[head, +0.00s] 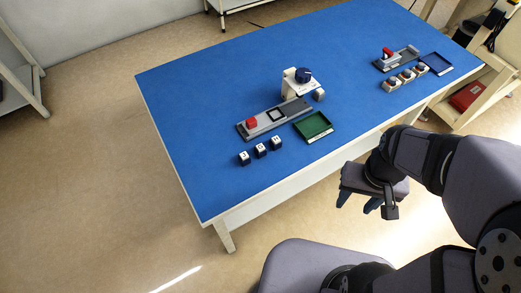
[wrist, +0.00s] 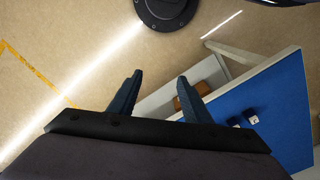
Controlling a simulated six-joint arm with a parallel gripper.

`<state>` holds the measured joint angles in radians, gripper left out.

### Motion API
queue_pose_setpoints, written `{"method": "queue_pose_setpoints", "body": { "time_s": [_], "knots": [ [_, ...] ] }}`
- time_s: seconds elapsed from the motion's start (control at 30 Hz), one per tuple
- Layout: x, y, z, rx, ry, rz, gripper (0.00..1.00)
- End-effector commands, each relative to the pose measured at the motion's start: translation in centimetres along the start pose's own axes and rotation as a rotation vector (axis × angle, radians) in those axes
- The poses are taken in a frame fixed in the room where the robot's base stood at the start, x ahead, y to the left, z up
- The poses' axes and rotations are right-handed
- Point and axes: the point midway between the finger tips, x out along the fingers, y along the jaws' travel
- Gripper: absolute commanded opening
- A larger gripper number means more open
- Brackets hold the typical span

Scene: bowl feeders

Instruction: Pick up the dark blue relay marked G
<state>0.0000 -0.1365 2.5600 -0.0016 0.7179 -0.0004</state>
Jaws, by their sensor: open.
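Three dark blue relays with white tops stand in a row near the front left of the blue table: left relay (head: 243,158), middle relay (head: 261,150) and right relay (head: 275,142). Their letters are too small to read, so I cannot tell which is marked G. My gripper (head: 357,203) is open and empty, off the table's front side and well apart from the relays. Its two spread fingers show in the wrist view (wrist: 159,77).
Behind the relays lie a grey fixture (head: 270,119) with a red block and a green tray (head: 325,138). A white device (head: 290,83) with a dark knob stands farther back. More fixtures and a blue tray (head: 449,69) are at the right. The left table top is clear.

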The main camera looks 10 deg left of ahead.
Motion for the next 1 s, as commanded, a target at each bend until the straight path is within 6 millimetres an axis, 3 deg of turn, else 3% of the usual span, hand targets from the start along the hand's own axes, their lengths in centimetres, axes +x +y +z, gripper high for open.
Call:
{"method": "queue_pose_setpoints", "body": {
  "time_s": [0.37, 0.57, 0.67, 0.77, 0.9, 1.0],
  "knots": [
    [0.0, -0.2, -0.4, -0.036, -0.002, 0.004, 0.47],
    [0.1, -2.3, -3.9, -0.347, -0.016, 0.045, 0.47],
    [0.3, -4.9, -6.9, -0.636, -0.031, 0.085, 0.47],
    [0.9, -8.8, -10.1, -0.979, -0.051, 0.14, 0.47],
    [2.2, -15.5, -13.5, -1.458, -0.087, 0.23, 0.47],
    [3.3, -20.3, -14.8, -1.758, -0.117, 0.298, 0.47]
  ]
}}
